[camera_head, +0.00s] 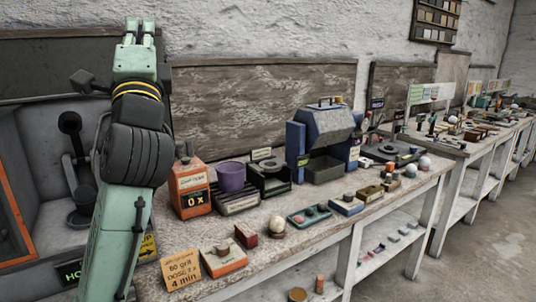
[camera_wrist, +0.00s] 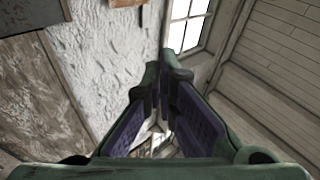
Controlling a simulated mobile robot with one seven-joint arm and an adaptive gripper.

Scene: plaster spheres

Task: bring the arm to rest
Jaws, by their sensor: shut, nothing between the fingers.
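My arm stands upright at the left of the head view, pale green with black joint covers and a yellow-banded wrist. My gripper (camera_head: 139,27) is at its top, pointing up, above the bench and in front of the wall. In the wrist view my gripper (camera_wrist: 160,75) shows two green fingers with purple inner pads, their tips together. Nothing is between them. The wrist view looks towards the wall, a window (camera_wrist: 187,25) and the ceiling boards.
A long workbench (camera_head: 285,247) runs to the right with an orange box (camera_head: 190,188), a purple pot (camera_head: 231,176) and a blue machine (camera_head: 325,140). A grey cabinet (camera_head: 30,170) stands behind my arm. Open floor (camera_head: 475,240) lies at the right.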

